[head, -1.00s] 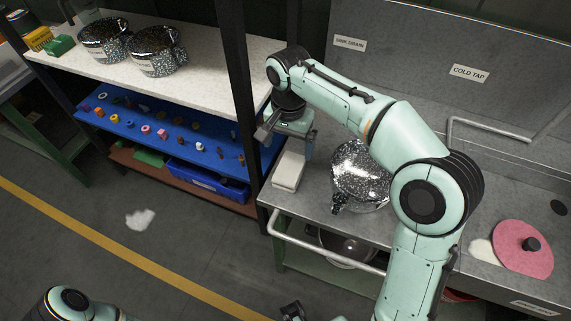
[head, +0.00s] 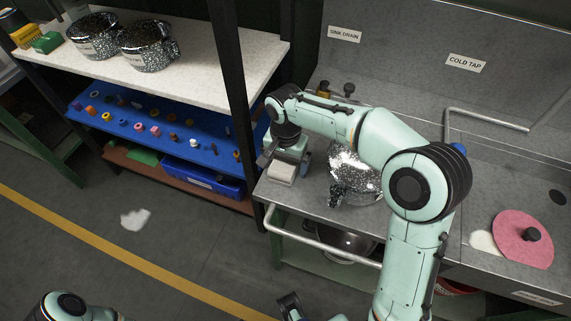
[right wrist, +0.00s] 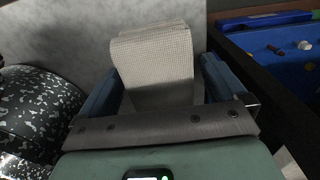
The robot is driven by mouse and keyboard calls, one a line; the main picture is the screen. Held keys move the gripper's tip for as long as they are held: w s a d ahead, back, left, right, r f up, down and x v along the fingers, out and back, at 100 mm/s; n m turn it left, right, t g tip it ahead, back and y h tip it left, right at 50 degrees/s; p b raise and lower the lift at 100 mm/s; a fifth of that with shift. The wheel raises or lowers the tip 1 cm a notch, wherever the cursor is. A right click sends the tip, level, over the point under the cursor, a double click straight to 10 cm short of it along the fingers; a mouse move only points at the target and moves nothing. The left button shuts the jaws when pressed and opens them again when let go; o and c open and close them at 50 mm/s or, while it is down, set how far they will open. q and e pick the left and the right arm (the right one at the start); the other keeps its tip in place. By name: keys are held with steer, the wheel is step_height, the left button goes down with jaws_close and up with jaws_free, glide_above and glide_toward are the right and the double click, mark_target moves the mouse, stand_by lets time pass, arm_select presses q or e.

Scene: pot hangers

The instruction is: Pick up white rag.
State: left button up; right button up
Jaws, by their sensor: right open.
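The white rag (head: 282,174) lies folded at the left end of the metal counter (head: 300,203). It also shows in the right wrist view (right wrist: 155,55), with a waffle texture. My right gripper (head: 288,165) is open and low over the rag. In the right wrist view its two blue fingers (right wrist: 160,88) stand apart on either side of the rag's near part. I cannot tell whether they touch it. A dark piece at the head view's bottom edge, probably my left gripper (head: 290,305), is cut off, and its jaws are unclear.
A speckled pot (head: 352,178) stands on the counter just right of the rag. The dark shelf post (head: 238,90) and blue shelf (head: 150,125) are close on the left. A pink disc (head: 522,240) lies far right. A white patch (head: 135,219) is on the open floor.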

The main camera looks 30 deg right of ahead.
mark_target(285, 160)
steer(key=shift+c, duration=0.3)
steer(key=c, duration=1)
steer(key=shift+r, duration=0.15)
step_height(285, 160, up, 20)
steer(key=p, duration=0.4)
steer(key=shift+p, duration=0.35)
